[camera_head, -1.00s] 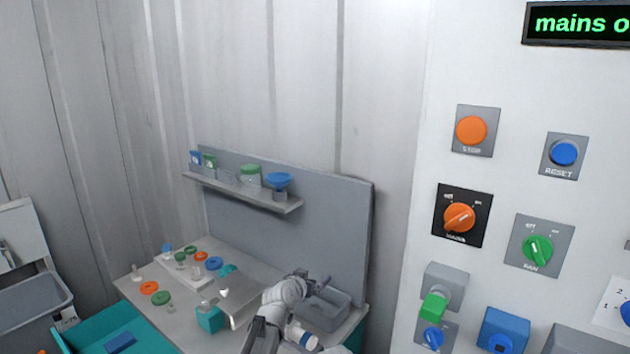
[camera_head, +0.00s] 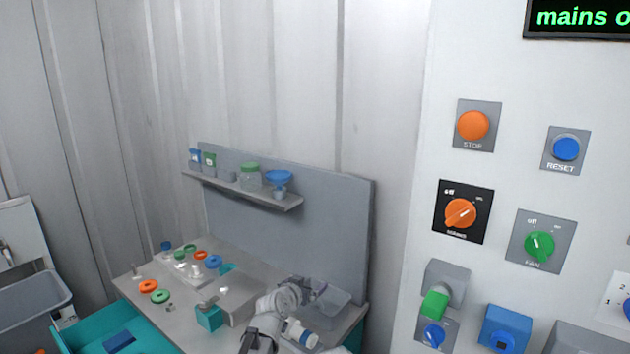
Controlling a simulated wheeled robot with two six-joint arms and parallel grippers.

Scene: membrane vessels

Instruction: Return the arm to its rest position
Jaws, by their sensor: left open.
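My left arm reaches in from the bottom, over the right part of the workbench (camera_head: 190,325). My left gripper (camera_head: 318,288) is small in the view, near the grey tray (camera_head: 340,303) at the bench's right end. Its fingers are open, and nothing shows between them. I cannot tell whether it touches the tray. My right gripper is out of view.
A shelf (camera_head: 240,192) with jars and a blue funnel (camera_head: 279,178) is on the back panel. Rings and small parts lie on the bench's left. A control panel with an orange stop button (camera_head: 473,125) and a mains knob (camera_head: 461,213) stands at right.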

